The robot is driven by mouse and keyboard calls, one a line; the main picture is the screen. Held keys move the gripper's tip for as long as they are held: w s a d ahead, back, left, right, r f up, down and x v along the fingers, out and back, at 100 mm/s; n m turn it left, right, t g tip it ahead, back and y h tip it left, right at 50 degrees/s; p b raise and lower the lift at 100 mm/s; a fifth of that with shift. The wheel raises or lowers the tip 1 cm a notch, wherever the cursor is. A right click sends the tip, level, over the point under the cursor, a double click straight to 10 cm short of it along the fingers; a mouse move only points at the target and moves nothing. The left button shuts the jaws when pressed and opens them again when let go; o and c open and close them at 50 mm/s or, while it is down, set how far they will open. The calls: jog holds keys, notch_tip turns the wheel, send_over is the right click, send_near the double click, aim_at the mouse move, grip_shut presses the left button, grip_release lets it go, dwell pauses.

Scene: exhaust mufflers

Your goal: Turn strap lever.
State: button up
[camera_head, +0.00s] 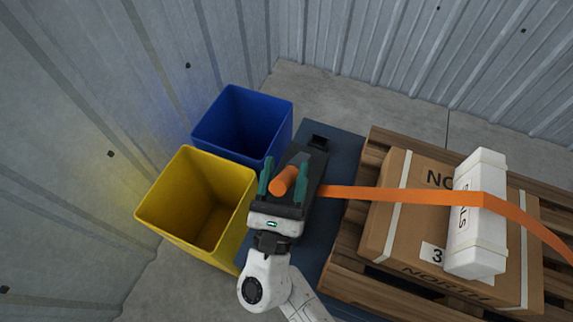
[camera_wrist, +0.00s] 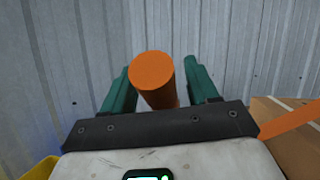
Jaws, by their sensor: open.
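The strap lever has an orange cylindrical grip (camera_head: 285,180) that stands between the fingers of my gripper (camera_head: 282,178) in the head view. In the wrist view the lever's orange round end (camera_wrist: 151,70) faces the camera between the two green fingers of my gripper (camera_wrist: 158,88). The fingers are open, with a gap visible on the right side of the lever. The lever's dark base (camera_head: 318,160) is partly hidden by my gripper. An orange strap (camera_head: 400,195) runs from it to the right across a cardboard box.
The cardboard box (camera_head: 393,172) and a white package (camera_head: 478,215) rest on a wooden pallet (camera_head: 345,255). A blue bin (camera_head: 235,125) and a yellow bin (camera_head: 205,200) stand left of my gripper. Corrugated walls (camera_head: 340,40) close in behind and left. Bare floor shows behind the pallet.

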jog(key=shift+w+r, duration=0.15)
jog(key=shift+w, duration=0.25)
grip_shut()
dwell(0.4)
